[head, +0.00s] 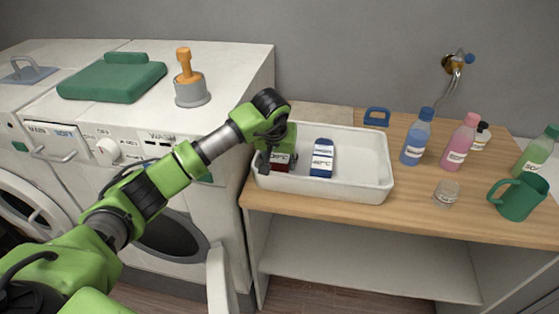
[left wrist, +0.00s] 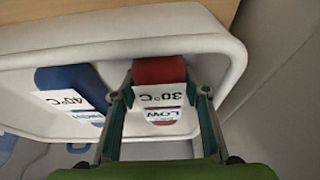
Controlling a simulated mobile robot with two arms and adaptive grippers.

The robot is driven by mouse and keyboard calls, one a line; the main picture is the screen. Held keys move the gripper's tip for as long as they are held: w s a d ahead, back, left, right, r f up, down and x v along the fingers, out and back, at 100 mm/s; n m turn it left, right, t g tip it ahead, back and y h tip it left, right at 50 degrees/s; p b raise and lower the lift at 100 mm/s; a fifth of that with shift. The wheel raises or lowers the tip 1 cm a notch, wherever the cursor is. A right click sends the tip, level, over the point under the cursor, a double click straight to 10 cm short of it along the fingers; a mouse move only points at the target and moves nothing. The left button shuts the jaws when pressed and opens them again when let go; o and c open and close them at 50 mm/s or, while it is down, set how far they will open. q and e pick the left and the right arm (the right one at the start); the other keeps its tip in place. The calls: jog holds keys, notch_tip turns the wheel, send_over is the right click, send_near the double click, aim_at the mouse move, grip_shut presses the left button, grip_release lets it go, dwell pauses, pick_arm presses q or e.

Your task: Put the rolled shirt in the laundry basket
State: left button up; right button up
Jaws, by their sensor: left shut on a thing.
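A red roll (head: 281,168) with a white 30°C LOW label lies at the left end of a white open bin (head: 350,192) on the wooden counter. It also shows in the left wrist view (left wrist: 158,71). My left gripper (left wrist: 161,96) is shut on the red roll, one finger at each side of its label. In the head view my left gripper (head: 278,158) reaches into the bin and covers part of the roll. A blue roll (head: 321,158) with a 40°C label lies beside it, apart from my gripper. No separate laundry basket can be made out. My right gripper is out of view.
Blue (head: 417,137) and pink (head: 460,142) bottles, a small glass jar (head: 447,193) and a green mug (head: 519,197) stand right of the bin. An open shelf is below the counter.

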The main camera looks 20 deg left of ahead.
pick_arm(q)
jog(key=o, duration=0.9)
jog(key=b+v, duration=0.1)
jog(key=v, duration=1.1)
jog(key=shift+r+b, duration=0.1)
jog(key=shift+b, duration=0.3)
